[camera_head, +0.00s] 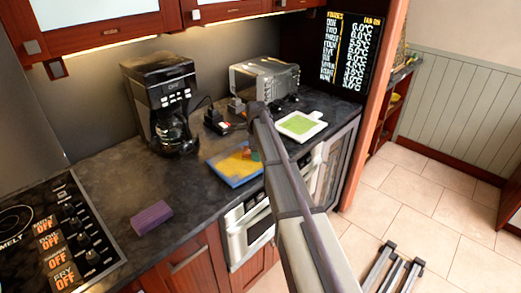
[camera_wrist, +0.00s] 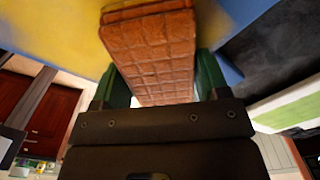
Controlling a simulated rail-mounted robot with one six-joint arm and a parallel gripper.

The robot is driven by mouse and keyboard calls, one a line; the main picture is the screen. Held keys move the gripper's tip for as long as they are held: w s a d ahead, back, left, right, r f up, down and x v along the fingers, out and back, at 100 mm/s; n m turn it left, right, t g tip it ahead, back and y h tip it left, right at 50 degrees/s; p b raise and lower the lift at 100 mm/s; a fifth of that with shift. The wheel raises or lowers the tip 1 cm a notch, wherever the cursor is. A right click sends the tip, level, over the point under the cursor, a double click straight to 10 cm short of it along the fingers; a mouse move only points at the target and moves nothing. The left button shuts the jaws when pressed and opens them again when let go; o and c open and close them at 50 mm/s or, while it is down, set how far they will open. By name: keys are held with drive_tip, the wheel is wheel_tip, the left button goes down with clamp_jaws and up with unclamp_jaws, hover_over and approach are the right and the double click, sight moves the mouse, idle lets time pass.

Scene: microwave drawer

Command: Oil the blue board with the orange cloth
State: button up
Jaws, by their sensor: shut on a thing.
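The blue board (camera_head: 222,176) lies on the dark counter, with a large yellow area on its top. My gripper (camera_head: 253,153) is over the right part of the board. It is shut on the orange cloth (camera_wrist: 152,52), a folded, quilted-looking piece between the two green fingers in the wrist view. The yellow surface (camera_wrist: 50,35) and the board's blue edge (camera_wrist: 228,68) show close beyond the cloth. Whether the cloth touches the board is not clear. In the head view my arm hides part of the board's right side.
A white board with a green top (camera_head: 299,125) lies right of the blue board. A coffee maker (camera_head: 160,105) and a toaster oven (camera_head: 264,78) stand behind. A purple block (camera_head: 151,217) lies front left, near the stove (camera_head: 60,235).

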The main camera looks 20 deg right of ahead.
sight(247, 155)
drive_tip(key=shift+s+a, duration=0.25)
drive_tip(key=shift+a, duration=0.5)
drive_tip(key=shift+s+a, duration=0.2)
drive_tip(key=shift+a, duration=0.5)
drive_tip(key=shift+s+a, duration=0.25)
drive_tip(key=shift+a, duration=0.5)
drive_tip(key=shift+a, duration=0.1)
